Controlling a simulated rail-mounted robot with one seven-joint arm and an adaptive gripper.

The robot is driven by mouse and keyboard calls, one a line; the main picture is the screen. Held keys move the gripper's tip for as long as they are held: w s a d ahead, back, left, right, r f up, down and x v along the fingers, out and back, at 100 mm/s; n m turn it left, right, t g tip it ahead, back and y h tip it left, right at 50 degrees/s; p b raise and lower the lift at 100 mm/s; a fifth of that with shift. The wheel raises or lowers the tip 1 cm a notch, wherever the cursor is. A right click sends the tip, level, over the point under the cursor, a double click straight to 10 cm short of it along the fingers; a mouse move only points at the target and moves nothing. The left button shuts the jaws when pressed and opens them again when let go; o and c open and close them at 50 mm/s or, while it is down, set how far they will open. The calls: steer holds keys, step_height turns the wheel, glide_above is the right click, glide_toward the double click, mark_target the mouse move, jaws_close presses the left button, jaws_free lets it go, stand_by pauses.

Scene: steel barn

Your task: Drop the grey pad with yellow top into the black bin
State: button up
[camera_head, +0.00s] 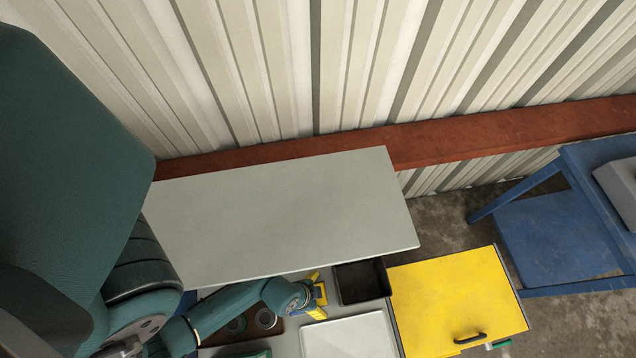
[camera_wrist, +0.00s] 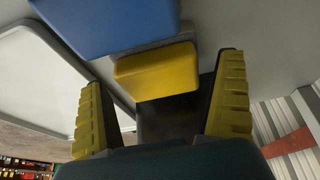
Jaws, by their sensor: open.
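The grey pad with yellow top (camera_wrist: 157,72) shows in the wrist view between and just beyond my fingertips, with its yellow face toward me and grey behind it. My gripper (camera_wrist: 163,78) is open, with a gap between the pad and each finger. In the head view my gripper (camera_head: 318,296) is over the worktop, just left of the black bin (camera_head: 362,282). I cannot pick out the pad in the head view. A dark area lies below the pad in the wrist view; I cannot tell whether it is the bin.
A blue block (camera_wrist: 108,22) is close against the pad's upper side. A white tray (camera_head: 350,338) lies in front of the bin. A yellow-topped cabinet (camera_head: 455,300) stands right of it. A grey shelf panel (camera_head: 285,210) overhangs the worktop behind. A blue table (camera_head: 560,235) stands farther right.

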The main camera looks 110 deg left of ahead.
steer(key=c, duration=1.2)
steer(key=shift+r, duration=0.15)
